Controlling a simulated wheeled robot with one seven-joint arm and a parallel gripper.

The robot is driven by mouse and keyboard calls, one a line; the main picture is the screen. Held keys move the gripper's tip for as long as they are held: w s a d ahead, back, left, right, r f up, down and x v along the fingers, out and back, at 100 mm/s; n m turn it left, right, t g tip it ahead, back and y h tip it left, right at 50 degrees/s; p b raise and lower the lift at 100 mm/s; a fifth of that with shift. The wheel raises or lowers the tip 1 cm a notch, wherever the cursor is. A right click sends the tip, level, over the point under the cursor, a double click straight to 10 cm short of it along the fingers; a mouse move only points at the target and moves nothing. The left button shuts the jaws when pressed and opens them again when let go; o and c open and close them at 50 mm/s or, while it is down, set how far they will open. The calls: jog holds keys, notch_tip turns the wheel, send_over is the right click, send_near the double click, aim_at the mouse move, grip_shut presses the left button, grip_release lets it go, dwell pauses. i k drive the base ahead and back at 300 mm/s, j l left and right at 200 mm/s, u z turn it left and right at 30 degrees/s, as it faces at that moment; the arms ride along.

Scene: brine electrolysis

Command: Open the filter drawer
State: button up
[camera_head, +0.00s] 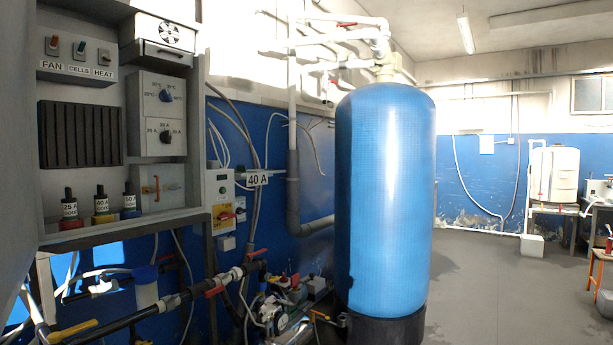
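A grey unit with a fan picture (170,33) is at the upper left, on the panel rack. Below the fan picture is a shallow drawer front (163,54) with a dark handle bar, which looks like the filter drawer. The drawer front looks closed, nearly flush with the unit. No label on it is readable. My gripper is not in view.
A switch box (77,57) marked FAN, CELLS, HEAT and a dark grille (80,134) are left of a two-knob box (157,115). Several labelled plugs (101,205) stand on the shelf below. A blue tank (385,200) and valved pipes (215,290) occupy the middle.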

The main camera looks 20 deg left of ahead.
aim_at(156, 56)
jog(key=i+l+z, duration=0.15)
jog(key=i, duration=1)
jog(key=i+j+u, duration=0.15)
jog(key=i+u, duration=0.45)
jog(key=u, duration=0.2)
jog(key=i+u, duration=0.4)
jog(key=i+l+u, duration=0.15)
jog(key=u, duration=0.3)
